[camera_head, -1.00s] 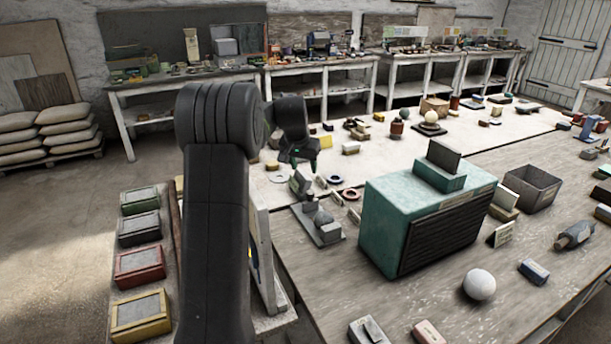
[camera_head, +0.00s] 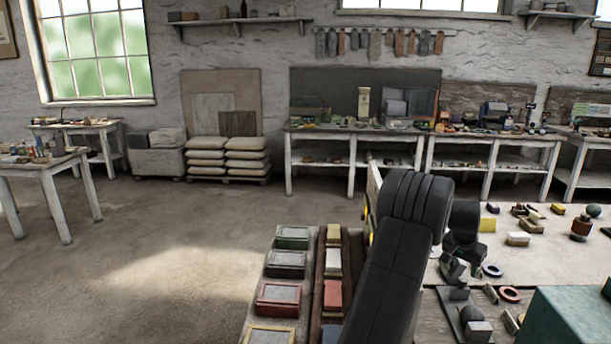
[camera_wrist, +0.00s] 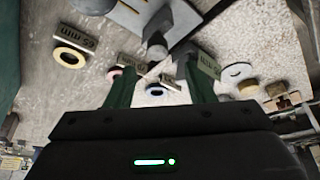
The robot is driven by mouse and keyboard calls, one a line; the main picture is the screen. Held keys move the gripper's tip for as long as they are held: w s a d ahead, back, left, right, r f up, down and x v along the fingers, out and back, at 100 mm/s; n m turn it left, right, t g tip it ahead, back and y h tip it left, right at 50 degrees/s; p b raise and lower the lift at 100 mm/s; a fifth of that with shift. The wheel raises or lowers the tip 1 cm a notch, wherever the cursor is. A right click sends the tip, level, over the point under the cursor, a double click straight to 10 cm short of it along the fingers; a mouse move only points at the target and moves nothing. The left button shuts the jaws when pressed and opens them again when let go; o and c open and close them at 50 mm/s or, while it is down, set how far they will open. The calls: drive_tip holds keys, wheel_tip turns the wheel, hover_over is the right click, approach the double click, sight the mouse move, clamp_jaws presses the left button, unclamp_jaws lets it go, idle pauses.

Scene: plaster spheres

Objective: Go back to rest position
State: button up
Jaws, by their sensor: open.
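My gripper (camera_head: 452,266) is at the end of my black arm, low over the near left part of the workbench (camera_head: 430,300) in the head view. The arm hides part of it there. In the wrist view its two green fingers (camera_wrist: 161,88) stand apart with nothing held between them. Beyond the fingertips lie a blue ring (camera_wrist: 156,90), a pink ring (camera_wrist: 114,73) and a small label card. The blue ring also shows in the head view (camera_head: 492,271), right of the gripper. Whether the fingers touch anything cannot be told. No plaster sphere is clearly in view.
A grey metal fixture (camera_head: 470,322) and a teal box (camera_head: 568,318) stand to the gripper's right. Trays of coloured blocks (camera_head: 288,263) lie left of my arm. The floor (camera_head: 130,260) at left is open. Stacked sacks (camera_head: 228,158) and side tables (camera_head: 48,185) stand farther back.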

sight(465, 282)
drive_tip(key=p+x, duration=0.1)
drive_tip(key=x, duration=0.4)
drive_tip(key=shift+d+f, duration=0.1)
drive_tip(key=shift+f, duration=0.15)
drive_tip(key=shift+s, duration=0.1)
drive_tip(key=shift+s+f, duration=0.15)
drive_tip(key=shift+s, duration=0.7)
drive_tip(key=shift+w, duration=0.15)
